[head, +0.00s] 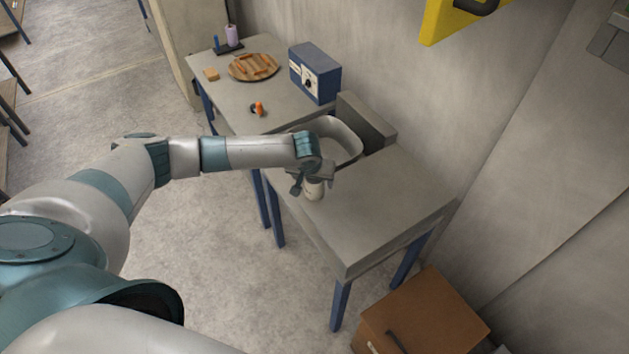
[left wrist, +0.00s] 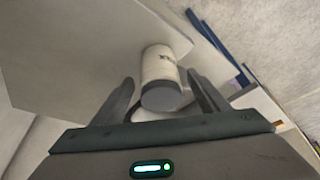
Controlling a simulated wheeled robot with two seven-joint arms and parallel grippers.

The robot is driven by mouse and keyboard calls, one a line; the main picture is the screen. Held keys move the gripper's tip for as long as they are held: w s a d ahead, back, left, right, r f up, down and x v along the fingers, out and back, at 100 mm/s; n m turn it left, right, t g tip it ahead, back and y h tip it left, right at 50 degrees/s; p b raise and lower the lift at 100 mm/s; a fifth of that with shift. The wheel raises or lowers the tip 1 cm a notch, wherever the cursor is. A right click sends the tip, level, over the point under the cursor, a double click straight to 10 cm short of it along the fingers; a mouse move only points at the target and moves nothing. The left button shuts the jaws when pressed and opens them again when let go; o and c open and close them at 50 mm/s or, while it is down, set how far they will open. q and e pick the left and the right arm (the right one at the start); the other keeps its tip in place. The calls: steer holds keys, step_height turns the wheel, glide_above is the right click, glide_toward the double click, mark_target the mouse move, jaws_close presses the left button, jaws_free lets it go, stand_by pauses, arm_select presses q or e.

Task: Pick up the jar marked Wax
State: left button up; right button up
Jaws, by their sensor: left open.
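A small off-white jar (head: 315,190) stands on the near table, partly hidden behind my left gripper (head: 311,182). In the left wrist view the jar (left wrist: 159,66) shows as a pale cylinder with a grey end and dark lettering on its side, too small to read with certainty. My left gripper (left wrist: 168,97) is open, with one finger on each side of the jar's grey end. I cannot tell whether either finger touches it. My right gripper is in neither view.
A pale bin (head: 345,135) and a grey block (head: 367,122) stand behind the jar on the table (head: 385,210). A blue box (head: 315,72) and a round wooden board (head: 240,72) are on the far table. The table's right part is clear. A brown cabinet (head: 425,310) stands at front right.

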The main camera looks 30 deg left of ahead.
arm_select(q)
steer(key=shift+x, duration=1.2)
steer(key=c, duration=1.3)
